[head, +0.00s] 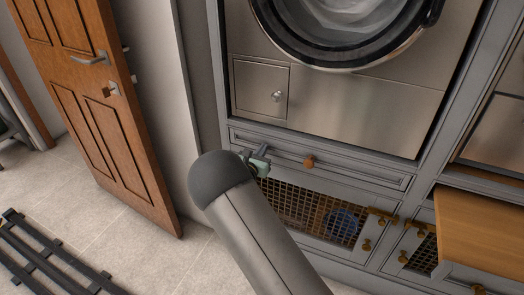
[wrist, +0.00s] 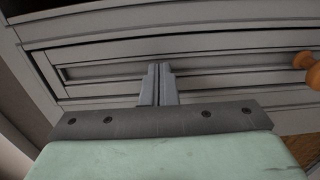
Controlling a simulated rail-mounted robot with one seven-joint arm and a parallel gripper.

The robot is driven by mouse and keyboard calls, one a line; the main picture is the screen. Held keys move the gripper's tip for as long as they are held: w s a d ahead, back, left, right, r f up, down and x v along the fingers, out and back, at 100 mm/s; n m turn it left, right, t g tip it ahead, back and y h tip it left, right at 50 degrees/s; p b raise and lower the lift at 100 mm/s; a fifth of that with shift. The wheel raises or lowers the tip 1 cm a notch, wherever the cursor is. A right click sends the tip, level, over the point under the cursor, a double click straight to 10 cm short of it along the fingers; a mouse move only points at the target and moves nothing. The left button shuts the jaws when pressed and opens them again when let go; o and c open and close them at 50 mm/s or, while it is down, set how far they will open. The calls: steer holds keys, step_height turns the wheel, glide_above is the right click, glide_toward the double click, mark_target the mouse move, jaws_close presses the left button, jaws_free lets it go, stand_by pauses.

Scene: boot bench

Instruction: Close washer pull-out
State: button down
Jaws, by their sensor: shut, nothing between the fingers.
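The washer pull-out (head: 350,173) is a shallow grey panelled front with a round wooden knob (head: 309,162), just below the washer (head: 350,95). It looks flush or nearly so; I cannot tell if a small gap is left. My gripper (head: 262,150) is at the left part of this front, left of the knob, partly hidden behind my arm. In the wrist view my gripper's fingers (wrist: 160,69) are together and empty, pointing at the panelled front (wrist: 210,70). I cannot tell whether they touch it. The knob (wrist: 306,60) is at the right edge there.
Mesh-front cabinet doors (head: 300,210) with brass fittings lie below the pull-out. At right, a wooden board (head: 485,225) sticks out from the cabinet under another appliance. A wooden door (head: 95,100) stands at left. A dark slatted rack (head: 45,260) is on the floor.

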steer(key=p+v, duration=0.1)
steer(key=v, duration=1.3)
steer(key=s+d+r+m+g+h+p, duration=0.25)
steer(key=d+r+m+g, duration=0.2)
steer(key=d, duration=0.25)
steer(key=s+d+r+m+g+h+p, duration=0.1)
steer(key=s+d+r+m+g+p, duration=0.15)
steer(key=s+d+r+m, duration=0.35)
steer(key=s+d+r+m+g+h+p, duration=0.1)
steer(key=s+d+r+m+g+p, duration=0.1)
steer(key=d+m+g, duration=0.45)
steer(key=s+d+r+m+g+y+p, duration=0.2)
steer(key=s+d+r+m+y+p, duration=0.15)
steer(key=s, duration=0.35)
steer(key=s+d+r+m+g+y+p, duration=0.2)
steer(key=s+r+m, duration=0.15)
steer(key=s, duration=0.35)
steer(key=s+a+r+m+t+y+p, duration=0.1)
steer(key=s+a+r+m+y+p, duration=0.2)
steer(key=s+a+r+m+y, duration=0.1)
steer(key=s+r+m+y, duration=0.1)
steer(key=s+m+y, duration=0.1)
steer(key=s, duration=0.1)
steer(key=shift+s+a+r+m, duration=0.2)
steer(key=shift+s+r+m, duration=0.1)
steer(key=shift+r+m, duration=0.1)
